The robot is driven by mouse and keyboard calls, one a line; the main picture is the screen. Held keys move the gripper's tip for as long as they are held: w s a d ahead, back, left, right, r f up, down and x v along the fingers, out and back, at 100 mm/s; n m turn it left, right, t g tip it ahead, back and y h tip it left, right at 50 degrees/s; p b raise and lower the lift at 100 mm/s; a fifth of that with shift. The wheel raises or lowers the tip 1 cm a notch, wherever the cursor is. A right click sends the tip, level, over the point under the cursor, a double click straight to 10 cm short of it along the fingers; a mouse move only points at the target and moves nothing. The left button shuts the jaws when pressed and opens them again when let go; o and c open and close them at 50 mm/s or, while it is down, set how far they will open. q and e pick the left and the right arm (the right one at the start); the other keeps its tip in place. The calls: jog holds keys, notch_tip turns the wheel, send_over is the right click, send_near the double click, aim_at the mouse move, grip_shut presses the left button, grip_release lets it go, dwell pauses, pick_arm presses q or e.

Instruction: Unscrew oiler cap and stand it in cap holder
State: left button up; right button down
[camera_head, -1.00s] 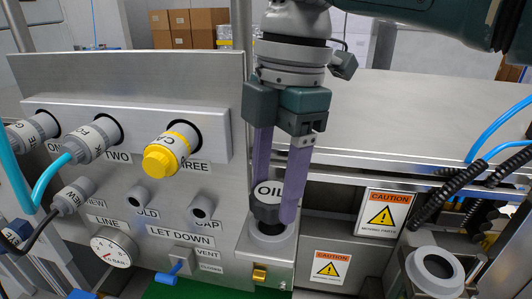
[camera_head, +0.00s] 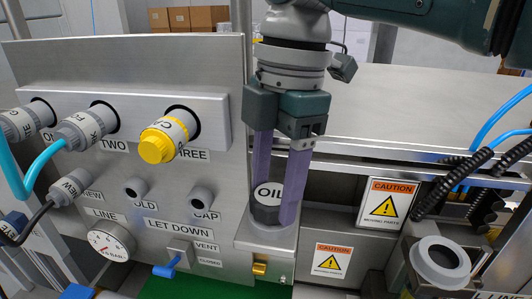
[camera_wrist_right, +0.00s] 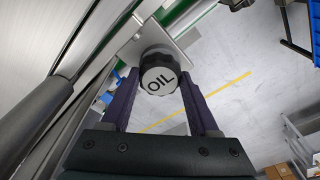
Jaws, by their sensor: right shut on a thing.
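The oiler cap (camera_head: 269,197) is dark and ribbed with a white top reading OIL. It stands about upright at the top of a metal block (camera_head: 267,247) right of the panel. My right gripper (camera_head: 275,200), pointing down, is shut on the cap with a purple finger on either side. The right wrist view shows the cap (camera_wrist_right: 159,75) from above between the fingertips. The cap's lower edge is close to a round seat on the block; whether its thread is engaged is hidden. I cannot tell which part is the cap holder. My left gripper is not in view.
Right are caution signs (camera_head: 385,204), a round grey ring fitting (camera_head: 440,262) and black coiled hoses (camera_head: 450,190).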

aim_at(281, 190)
jog(key=shift+f, duration=0.3)
jog(key=shift+c, duration=0.3)
grip_release()
jog(key=shift+r, duration=0.1)
jog(key=r+b, duration=0.1)
jog(key=r, duration=0.2)
jog(key=r+b, duration=0.1)
jog(key=r, duration=0.2)
jog(key=d+r+b, duration=0.1)
jog(key=r, duration=0.2)
jog(key=shift+w, duration=0.3)
jog(key=shift+r, duration=0.45)
